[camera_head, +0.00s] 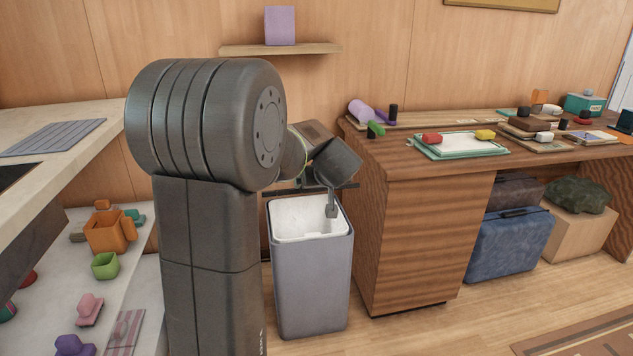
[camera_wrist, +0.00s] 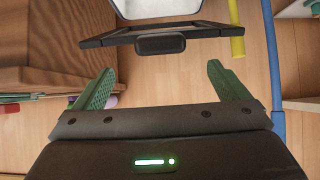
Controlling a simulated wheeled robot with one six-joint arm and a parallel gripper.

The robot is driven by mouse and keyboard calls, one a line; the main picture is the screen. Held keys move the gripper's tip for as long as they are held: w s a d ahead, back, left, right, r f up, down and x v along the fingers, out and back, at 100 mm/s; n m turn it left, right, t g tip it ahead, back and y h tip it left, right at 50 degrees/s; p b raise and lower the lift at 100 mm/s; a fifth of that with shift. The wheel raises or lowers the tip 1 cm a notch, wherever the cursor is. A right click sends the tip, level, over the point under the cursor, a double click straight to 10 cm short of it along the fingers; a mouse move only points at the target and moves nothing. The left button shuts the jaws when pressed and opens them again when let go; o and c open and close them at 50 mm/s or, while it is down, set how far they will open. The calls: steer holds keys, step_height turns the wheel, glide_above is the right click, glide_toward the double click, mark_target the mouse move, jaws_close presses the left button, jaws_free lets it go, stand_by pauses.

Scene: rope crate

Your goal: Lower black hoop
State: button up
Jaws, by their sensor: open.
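The black hoop (camera_wrist: 160,45) is a wide dark bar with a thicker grip in its middle and two side arms running to the bin. In the wrist view it lies just beyond my fingertips and apart from them. In the head view part of it shows as a thin dark bar (camera_head: 350,186) near the bin's top. The grey bin (camera_head: 312,285) has a white inside and is open at the top. My gripper (camera_wrist: 160,70) is open and empty, with green fingers spread.
A wooden desk (camera_head: 425,245) stands close on the bin's right, with a tray (camera_head: 460,146) and small items on top. A blue suitcase (camera_head: 508,245) is beneath it. A counter (camera_head: 70,125) is at left. In the wrist view a blue strip (camera_wrist: 275,70) runs along the right.

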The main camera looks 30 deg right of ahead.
steer(key=v, duration=0.4)
steer(key=shift+s, duration=0.1)
steer(key=b+x, duration=0.2)
steer(key=x, duration=1.2)
steer(key=shift+r, duration=0.3)
